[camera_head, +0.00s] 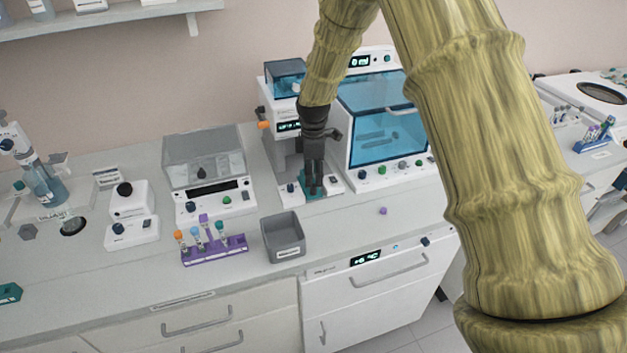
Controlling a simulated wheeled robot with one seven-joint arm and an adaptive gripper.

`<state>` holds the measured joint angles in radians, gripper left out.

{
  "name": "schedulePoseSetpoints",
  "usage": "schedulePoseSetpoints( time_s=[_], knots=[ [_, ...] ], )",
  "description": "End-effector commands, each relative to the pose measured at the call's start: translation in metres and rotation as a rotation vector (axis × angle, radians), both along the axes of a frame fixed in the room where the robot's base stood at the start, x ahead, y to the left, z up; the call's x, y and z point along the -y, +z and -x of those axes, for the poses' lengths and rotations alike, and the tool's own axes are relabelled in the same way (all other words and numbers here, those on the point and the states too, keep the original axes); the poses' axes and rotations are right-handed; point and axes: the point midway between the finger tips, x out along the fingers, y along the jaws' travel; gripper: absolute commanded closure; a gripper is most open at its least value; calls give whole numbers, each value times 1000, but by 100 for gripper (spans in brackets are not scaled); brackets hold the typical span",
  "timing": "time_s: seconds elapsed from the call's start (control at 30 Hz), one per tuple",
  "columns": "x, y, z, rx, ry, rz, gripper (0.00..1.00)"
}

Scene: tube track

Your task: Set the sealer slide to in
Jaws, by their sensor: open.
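The sealer (284,142) is the white and grey machine at the back, with an orange knob on its left side and a small lit display. At its base a teal piece (305,183), apparently the slide, sits on a white plate. My gripper (315,191) points down in front of the sealer with its fingers over the teal piece. It looks empty and its jaws are open, with a narrow gap. The fingers hide part of the teal piece, so I cannot tell whether they touch it or how far in it sits.
A blue-windowed cabinet (379,117) stands close on the right. A lidded grey device (204,160) is on the left. A grey bin (283,237) and a purple rack (214,250) with several capped tubes stand in front. A purple cap (383,211) lies on the counter at the right.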

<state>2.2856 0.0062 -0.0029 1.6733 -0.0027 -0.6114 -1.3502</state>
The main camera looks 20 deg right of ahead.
Motion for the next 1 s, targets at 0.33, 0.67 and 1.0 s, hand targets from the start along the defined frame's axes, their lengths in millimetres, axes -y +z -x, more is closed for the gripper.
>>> schedulePoseSetpoints(
  time_s=[0.33,0.67,1.0],
  knots=[
    [2,-33,1,-2,-2,1,60],
    [2,-39,1,0,-2,1,60],
    [2,-38,1,-1,-2,0,100]
  ],
)
